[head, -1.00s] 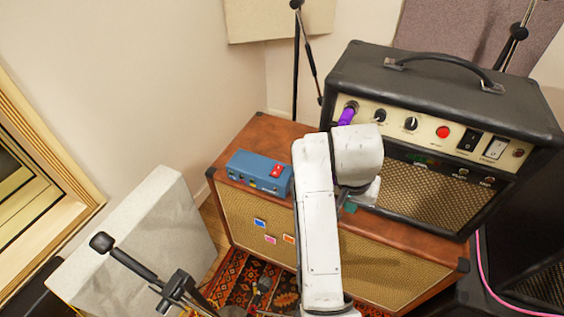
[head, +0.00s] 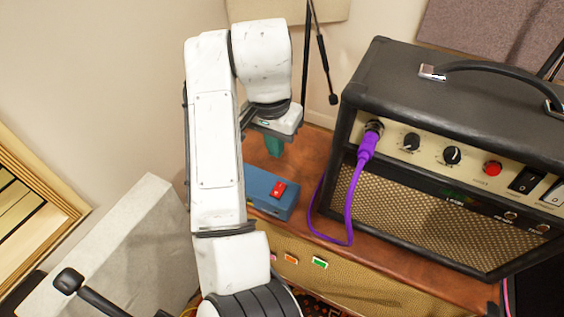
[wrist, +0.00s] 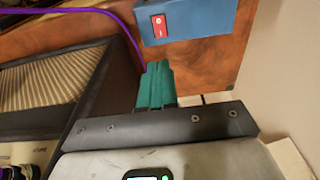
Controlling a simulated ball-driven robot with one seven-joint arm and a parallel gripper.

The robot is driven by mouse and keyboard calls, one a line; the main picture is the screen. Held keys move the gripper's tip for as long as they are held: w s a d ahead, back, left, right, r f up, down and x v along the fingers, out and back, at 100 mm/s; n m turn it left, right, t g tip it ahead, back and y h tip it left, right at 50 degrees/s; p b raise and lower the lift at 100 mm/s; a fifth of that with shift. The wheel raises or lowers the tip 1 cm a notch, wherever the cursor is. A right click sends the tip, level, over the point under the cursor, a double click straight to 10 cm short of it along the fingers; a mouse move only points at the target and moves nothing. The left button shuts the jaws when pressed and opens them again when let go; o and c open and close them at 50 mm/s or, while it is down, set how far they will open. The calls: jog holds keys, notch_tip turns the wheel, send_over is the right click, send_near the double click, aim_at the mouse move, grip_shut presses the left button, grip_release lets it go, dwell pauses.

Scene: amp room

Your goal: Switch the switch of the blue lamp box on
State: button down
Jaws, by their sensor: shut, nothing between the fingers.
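The blue lamp box (head: 268,192) sits on the wooden cabinet top, partly hidden behind my white arm in the head view. Its red rocker switch (head: 278,188) is on the top face near the right end. In the wrist view the blue box (wrist: 205,20) is at the top, with the red switch (wrist: 159,27) toward its left end. My gripper (head: 273,147) is over the cabinet top just behind the box, apart from the switch. Its green fingers (wrist: 155,85) are shut and empty, below the switch in the wrist view.
A black amplifier (head: 455,150) stands right of the box, with a purple cable (head: 350,200) plugged in and looping onto the wooden cabinet (head: 310,165). A grey panel (head: 135,250) stands at the left. Some bare cabinet top lies between box and amplifier.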

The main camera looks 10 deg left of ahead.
aim_at(281, 184)
jog(key=shift+w+a+r, duration=0.1)
jog(key=shift+w, duration=0.05)
jog(key=f, duration=0.4)
jog(key=w+f+b, duration=0.1)
jog(key=f, duration=0.3)
jog(key=f+b, duration=0.1)
jog(key=f, duration=0.4)
jog(key=shift+w+d, duration=0.25)
jog(key=shift+d, duration=0.05)
jog(key=shift+f, duration=0.5)
jog(key=shift+w, duration=0.1)
